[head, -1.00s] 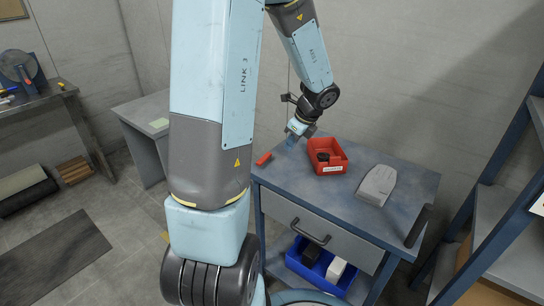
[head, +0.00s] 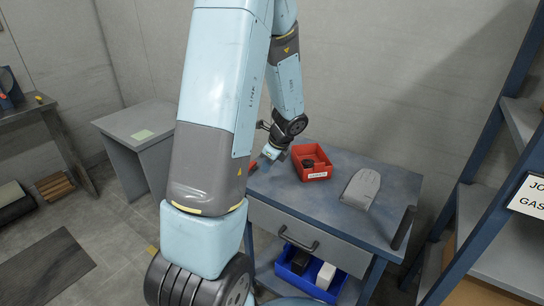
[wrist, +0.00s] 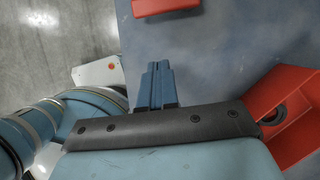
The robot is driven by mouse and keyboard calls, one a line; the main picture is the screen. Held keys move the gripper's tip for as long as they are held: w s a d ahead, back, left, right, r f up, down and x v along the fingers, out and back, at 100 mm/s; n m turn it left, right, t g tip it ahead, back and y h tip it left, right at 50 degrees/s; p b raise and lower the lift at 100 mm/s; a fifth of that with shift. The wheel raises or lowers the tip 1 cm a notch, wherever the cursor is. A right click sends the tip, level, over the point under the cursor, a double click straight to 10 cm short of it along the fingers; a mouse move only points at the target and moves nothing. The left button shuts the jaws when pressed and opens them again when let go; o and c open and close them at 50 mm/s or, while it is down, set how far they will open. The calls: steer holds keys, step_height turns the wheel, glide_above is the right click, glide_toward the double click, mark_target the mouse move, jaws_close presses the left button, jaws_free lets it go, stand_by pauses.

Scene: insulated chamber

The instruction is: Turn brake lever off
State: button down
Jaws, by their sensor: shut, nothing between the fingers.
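My gripper (head: 270,154) is low over the left end of the blue-grey cart top (head: 340,165). In the wrist view its two blue fingers (wrist: 158,84) are together with nothing between them. A small red piece (head: 253,165) lies at the cart's left edge, just left of my gripper and partly hidden by my arm. A red piece (wrist: 165,5) also shows at the top of the wrist view, apart from the fingertips and cut off by the frame. I cannot tell for sure which part is the brake lever.
A red bin (head: 314,176) with a dark round item stands right of my gripper. A grey wedge-shaped item (head: 361,188) lies farther right. The cart has a black push handle (head: 403,228), a drawer and a blue bin (head: 287,273) below. Blue shelving (head: 500,160) stands at right.

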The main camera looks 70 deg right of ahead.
steer(key=x, duration=0.2)
steer(key=shift+w+f, duration=0.25)
steer(key=shift+w, duration=0.05)
steer(key=shift+w+d+r, duration=0.1)
steer(key=shift+w, duration=1.7)
steer(key=shift+d, duration=0.15)
